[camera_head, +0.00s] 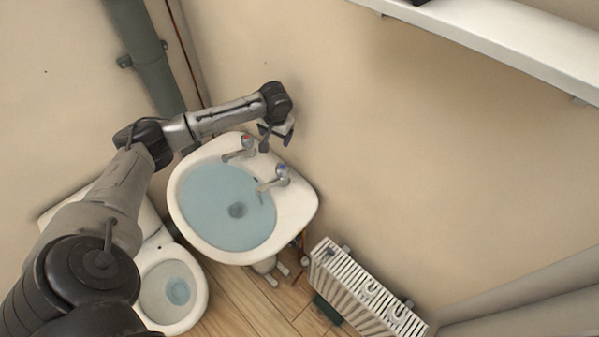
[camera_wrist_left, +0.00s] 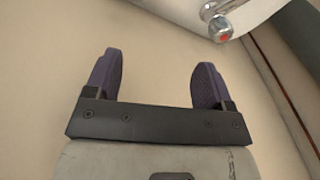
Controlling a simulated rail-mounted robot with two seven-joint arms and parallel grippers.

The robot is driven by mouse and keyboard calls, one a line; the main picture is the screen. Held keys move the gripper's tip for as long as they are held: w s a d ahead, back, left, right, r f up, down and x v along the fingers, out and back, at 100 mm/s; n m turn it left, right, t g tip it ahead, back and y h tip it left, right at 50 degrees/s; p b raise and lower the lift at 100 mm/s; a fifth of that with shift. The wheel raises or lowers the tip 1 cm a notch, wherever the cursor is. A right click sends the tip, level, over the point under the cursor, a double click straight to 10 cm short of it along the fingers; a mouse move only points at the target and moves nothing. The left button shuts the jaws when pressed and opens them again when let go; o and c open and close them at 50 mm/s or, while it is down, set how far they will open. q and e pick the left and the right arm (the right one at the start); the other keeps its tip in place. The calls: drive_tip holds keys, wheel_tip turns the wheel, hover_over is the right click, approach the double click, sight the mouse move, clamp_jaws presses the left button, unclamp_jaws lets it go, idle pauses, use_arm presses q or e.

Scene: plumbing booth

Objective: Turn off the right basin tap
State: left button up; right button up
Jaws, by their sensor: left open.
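The right basin tap (camera_head: 277,179) has a blue-marked top and stands on the right part of the basin's back rim. The left tap (camera_head: 241,148) has a red mark; it also shows at the top right of the left wrist view (camera_wrist_left: 220,28). The white basin (camera_head: 297,207) holds bluish water. My left gripper (camera_head: 275,140) is by the wall above the basin's back edge, apart from both taps. In the left wrist view its two dark fingers (camera_wrist_left: 157,80) are spread with nothing between them. My right gripper does not show.
A toilet (camera_head: 197,300) stands to the left below the basin. A white radiator (camera_head: 352,290) is on the wall at lower right. A white shelf (camera_head: 500,45) runs along the upper right. A grey pipe (camera_head: 148,60) rises at upper left. The wall right of the basin is clear.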

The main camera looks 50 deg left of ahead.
sight(282, 166)
use_arm(q)
drive_tip(key=f+n, duration=0.2)
drive_tip(key=f, duration=0.3)
drive_tip(key=d+f+n+h+b, duration=0.1)
drive_tip(key=f+n, duration=0.2)
drive_tip(key=f, duration=0.2)
drive_tip(key=d+f+n+h, duration=0.1)
drive_tip(key=f+n, duration=0.2)
drive_tip(key=f, duration=0.2)
drive_tip(key=shift+d+g+b, duration=0.1)
drive_tip(key=shift+g+b, duration=0.2)
